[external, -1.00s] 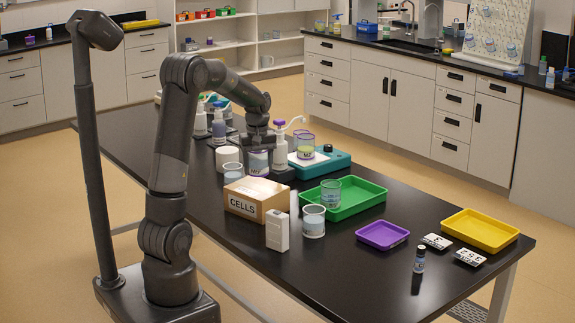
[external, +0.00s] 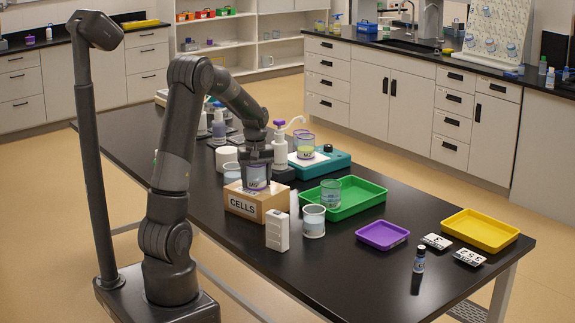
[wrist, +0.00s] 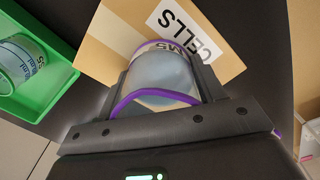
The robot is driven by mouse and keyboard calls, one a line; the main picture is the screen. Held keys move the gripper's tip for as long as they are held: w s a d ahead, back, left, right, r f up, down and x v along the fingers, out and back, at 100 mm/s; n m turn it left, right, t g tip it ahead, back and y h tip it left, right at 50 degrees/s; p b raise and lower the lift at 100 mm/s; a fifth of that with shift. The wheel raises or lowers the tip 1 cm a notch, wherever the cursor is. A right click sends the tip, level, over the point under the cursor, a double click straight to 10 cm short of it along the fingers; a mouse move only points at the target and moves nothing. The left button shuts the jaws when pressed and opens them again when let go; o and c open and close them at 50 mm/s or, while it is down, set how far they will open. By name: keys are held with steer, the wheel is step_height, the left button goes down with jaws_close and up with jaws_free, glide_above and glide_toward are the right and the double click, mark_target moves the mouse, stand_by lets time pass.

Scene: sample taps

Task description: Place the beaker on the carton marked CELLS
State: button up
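The carton marked CELLS (external: 240,207) is a brown box near the table's front left edge, its label facing the front. My gripper (external: 257,172) is shut on a beaker (external: 256,178) with a purple rim and blue-grey contents. The beaker is upright over the carton's top. In the wrist view the beaker (wrist: 160,80) sits between the two fingers, with the carton (wrist: 112,37) beneath it and part of the label showing. I cannot tell whether the beaker's base touches the carton.
A white box (external: 277,231) and another beaker (external: 313,222) stand right of the carton. A green tray (external: 362,200) holds a beaker (external: 330,193). A white tub (external: 232,173) is behind the carton. Purple (external: 382,236) and yellow (external: 482,230) trays lie farther right.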

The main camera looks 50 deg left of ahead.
steer(key=o, duration=0.4)
steer(key=shift+c, duration=0.2)
step_height(320, 180, up, 12)
steer(key=s+d+r+m+t, duration=0.1)
steer(key=s+d+r+m, duration=0.25)
steer(key=d, duration=0.25)
steer(key=s+d+f+m+t, duration=0.1)
steer(key=s+d+m+t, duration=0.3)
steer(key=s+d+m, duration=0.6)
steer(key=shift+s+d+t, duration=0.3)
steer(key=shift+s+d, duration=2.2)
steer(key=shift+s, duration=1)
